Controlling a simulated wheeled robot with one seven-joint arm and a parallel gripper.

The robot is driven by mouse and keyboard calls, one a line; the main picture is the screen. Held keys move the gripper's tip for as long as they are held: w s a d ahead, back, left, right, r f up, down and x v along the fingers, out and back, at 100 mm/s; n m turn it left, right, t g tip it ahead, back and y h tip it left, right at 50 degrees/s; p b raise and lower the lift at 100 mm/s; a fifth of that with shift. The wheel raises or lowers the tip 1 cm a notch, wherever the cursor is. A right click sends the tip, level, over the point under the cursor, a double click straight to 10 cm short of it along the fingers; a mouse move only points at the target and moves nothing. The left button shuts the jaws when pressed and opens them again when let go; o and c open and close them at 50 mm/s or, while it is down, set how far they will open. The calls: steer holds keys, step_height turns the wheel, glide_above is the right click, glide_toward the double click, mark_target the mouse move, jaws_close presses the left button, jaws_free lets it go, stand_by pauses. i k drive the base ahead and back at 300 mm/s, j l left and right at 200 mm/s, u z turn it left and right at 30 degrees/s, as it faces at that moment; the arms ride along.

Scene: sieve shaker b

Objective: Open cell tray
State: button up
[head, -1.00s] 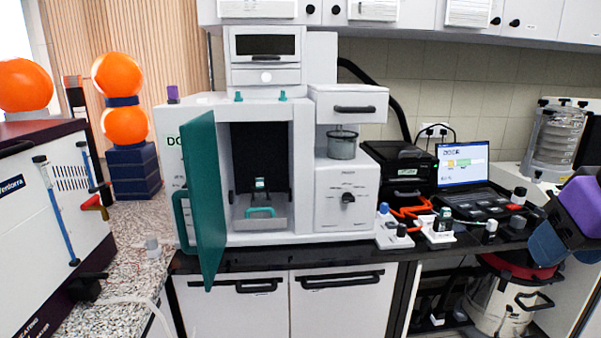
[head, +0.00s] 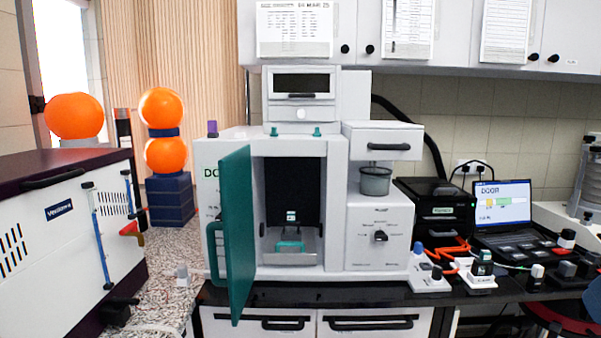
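The analyser (head: 225,155) is a white box-shaped machine on the black bench. Its teal door (head: 238,235) stands swung open toward me on the left, showing a dark chamber. A grey tray (head: 305,257) with a teal handle (head: 290,246) sits low inside the chamber, and a small item with a teal part stands at its back. I cannot tell whether this is the cell tray. A white drawer (head: 383,142) with a dark handle is shut at the upper right, above a grey cup. My gripper cannot be made out in the head view.
The open door juts out over the bench's front edge. A small white-and-blue device (head: 427,275), orange cables and a laptop (head: 502,210) crowd the bench on the right. A white cabinet (head: 65,225) stands at left.

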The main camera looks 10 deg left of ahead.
mark_target(291, 237)
steer(key=i+u, duration=0.4)
steer(key=i+l+u, duration=0.15)
steer(key=i+u, duration=0.25)
steer(key=k, duration=0.1)
